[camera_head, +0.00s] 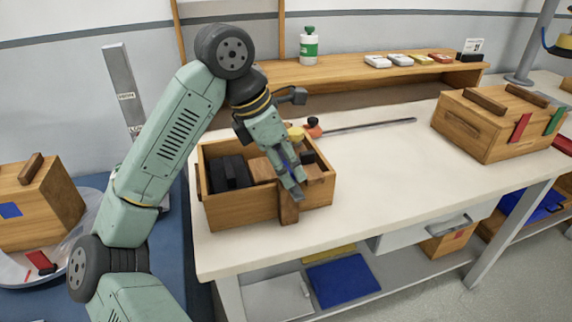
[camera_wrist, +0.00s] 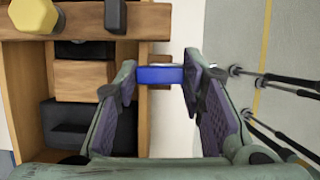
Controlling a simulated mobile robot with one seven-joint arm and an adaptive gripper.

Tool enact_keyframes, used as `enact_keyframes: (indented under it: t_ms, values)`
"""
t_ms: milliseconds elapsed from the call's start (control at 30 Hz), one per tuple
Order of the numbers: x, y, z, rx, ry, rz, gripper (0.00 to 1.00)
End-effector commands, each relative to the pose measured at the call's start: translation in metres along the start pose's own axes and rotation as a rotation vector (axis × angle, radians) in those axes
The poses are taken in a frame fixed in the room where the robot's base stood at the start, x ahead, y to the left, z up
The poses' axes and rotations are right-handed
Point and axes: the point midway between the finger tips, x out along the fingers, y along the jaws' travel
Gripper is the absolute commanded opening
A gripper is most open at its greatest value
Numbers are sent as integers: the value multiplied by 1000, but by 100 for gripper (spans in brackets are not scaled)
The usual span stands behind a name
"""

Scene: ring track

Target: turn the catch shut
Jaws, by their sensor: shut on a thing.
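A blue bar (camera_wrist: 160,74), which looks like the catch, lies between the fingertips of my gripper (camera_wrist: 158,80) in the wrist view. The fingers are shut on it, one at each end. It sits at the wall of an open wooden box (camera_head: 238,208). In the head view my gripper (camera_head: 298,192) reaches down over the box's front wall, beside an upright wooden piece (camera_head: 289,208).
A black block (camera_head: 230,172) is inside the box. An orange-red knob (camera_head: 313,127) and a long grey rod (camera_head: 370,125) lie behind it. A closed wooden box (camera_head: 490,130) stands at the right. The white bench (camera_head: 380,185) between the boxes is clear.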

Motion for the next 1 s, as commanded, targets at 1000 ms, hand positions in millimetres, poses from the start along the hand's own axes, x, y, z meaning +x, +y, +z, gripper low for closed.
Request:
enact_keyframes:
  t_ms: [1000]
  values:
    - [5, -4, -1, -790, 5, 333, 9]
